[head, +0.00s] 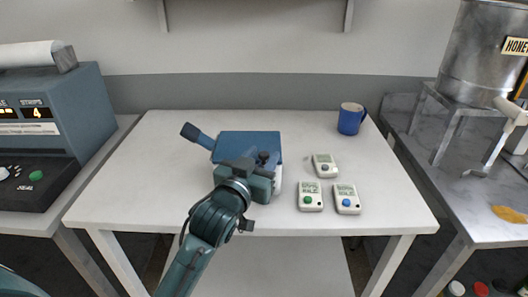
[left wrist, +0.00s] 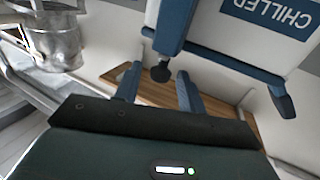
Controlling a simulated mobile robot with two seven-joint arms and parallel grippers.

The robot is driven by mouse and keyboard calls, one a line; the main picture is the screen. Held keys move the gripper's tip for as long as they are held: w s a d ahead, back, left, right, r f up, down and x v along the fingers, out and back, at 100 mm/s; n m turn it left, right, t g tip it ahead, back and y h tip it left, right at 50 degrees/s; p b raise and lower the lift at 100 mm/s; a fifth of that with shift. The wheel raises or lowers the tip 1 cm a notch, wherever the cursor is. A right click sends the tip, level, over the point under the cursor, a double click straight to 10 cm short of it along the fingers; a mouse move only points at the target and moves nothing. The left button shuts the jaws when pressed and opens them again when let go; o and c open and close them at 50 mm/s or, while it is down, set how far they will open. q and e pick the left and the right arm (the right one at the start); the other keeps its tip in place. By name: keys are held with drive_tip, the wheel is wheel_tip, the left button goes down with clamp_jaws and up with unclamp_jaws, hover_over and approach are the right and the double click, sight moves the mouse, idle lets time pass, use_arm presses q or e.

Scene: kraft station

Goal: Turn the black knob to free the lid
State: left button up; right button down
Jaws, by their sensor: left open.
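A box with a blue lid (head: 248,146) stands on the white table. In the left wrist view its white body (left wrist: 228,38) shows blue trim and a CHILLED label. The black knob (head: 263,157) is at the lid's near right edge. In the left wrist view the black knob (left wrist: 160,73) sits between the tips of my open left gripper (left wrist: 159,80), with a gap visible on each side. In the head view my left gripper (head: 262,170) is at the near side of the box and hides part of it. My right gripper is not in view.
A blue handle-like part (head: 195,134) sticks out left of the lid. Several small white devices with buttons, one of them a green-button device (head: 310,197), lie right of the box. A blue mug (head: 351,118) stands at the back right. The table's left side (head: 130,180) is clear.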

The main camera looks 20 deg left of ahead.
use_arm(q)
drive_tip(key=shift+w+d, duration=0.1)
drive_tip(key=shift+w, duration=0.75)
drive_tip(key=shift+c, duration=0.2)
clamp_jaws()
